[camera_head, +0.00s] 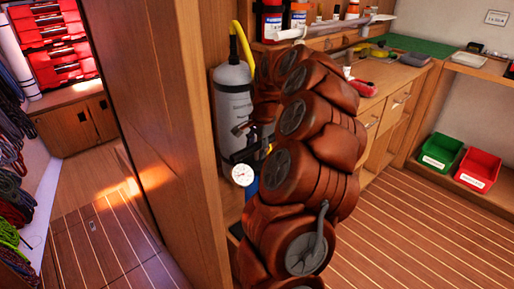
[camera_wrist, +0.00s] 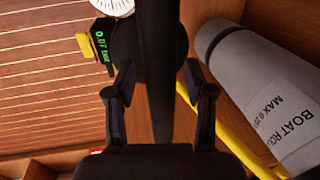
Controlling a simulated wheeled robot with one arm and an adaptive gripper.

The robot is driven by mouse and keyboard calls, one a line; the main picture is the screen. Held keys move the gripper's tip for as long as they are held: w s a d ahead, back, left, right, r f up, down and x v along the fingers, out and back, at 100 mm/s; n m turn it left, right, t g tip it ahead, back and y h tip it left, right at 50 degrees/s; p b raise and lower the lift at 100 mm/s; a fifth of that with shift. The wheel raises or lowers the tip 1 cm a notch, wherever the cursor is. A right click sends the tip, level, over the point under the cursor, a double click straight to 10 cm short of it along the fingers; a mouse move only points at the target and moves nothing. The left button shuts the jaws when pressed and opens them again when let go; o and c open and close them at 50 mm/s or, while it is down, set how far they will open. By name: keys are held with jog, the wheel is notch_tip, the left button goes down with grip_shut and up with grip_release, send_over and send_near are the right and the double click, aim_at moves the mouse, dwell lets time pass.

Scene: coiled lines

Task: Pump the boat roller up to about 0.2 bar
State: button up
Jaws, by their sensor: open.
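The boat roller (camera_head: 234,80) is a grey cylinder with rounded ends, standing upright against the wooden partition. Its label, partly cut off, reads "BOAT RO… MAX 0.25" in the wrist view (camera_wrist: 262,90). A yellow hose (camera_head: 243,45) runs from its top. A black inflator (camera_wrist: 104,40) with a yellow part shows a green digital reading of 0.07 bar. A white round gauge (camera_head: 243,174) hangs just below it. My gripper (camera_wrist: 159,82) is open, with a finger on each side of a dark bar (camera_wrist: 158,60); I cannot tell whether they touch it.
My brown-covered arm hides much of the middle. A workbench with bottles (camera_head: 271,20) and tools stands behind. A green bin (camera_head: 441,152) and a red bin (camera_head: 479,169) are on the right shelf. Coiled lines (camera_head: 12,200) hang at left. The striped floor is clear at right.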

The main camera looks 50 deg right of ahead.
aim_at(262, 162)
notch_tip(262, 162, up, 12)
jog(key=s, duration=0.2)
jog(key=shift+s, duration=0.15)
jog(key=shift+a+f, duration=0.1)
jog(key=shift+f, duration=0.05)
dwell(0.6)
